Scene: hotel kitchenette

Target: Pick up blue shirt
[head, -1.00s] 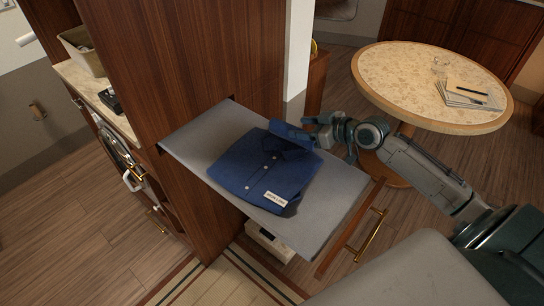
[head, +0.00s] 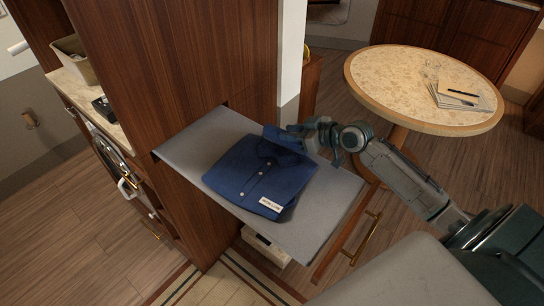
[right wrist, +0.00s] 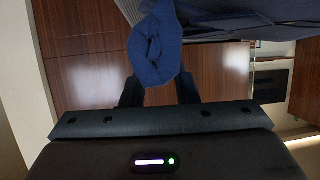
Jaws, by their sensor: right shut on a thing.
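A folded blue shirt (head: 258,180) with buttons and a small white label lies on a grey pull-out board (head: 190,148) in the head view. My right gripper (head: 300,131) is at the shirt's upper right corner, by the collar. In the right wrist view a bunched part of the blue shirt (right wrist: 158,48) is between my right gripper's dark fingers (right wrist: 158,92), which are shut on it. Most of the shirt still rests on the board. My left gripper is not in view.
A round table (head: 420,85) with papers and a pen stands at the back right. A tall wooden cabinet (head: 170,60) borders the board on the left. A counter (head: 85,95) with a bin is farther left.

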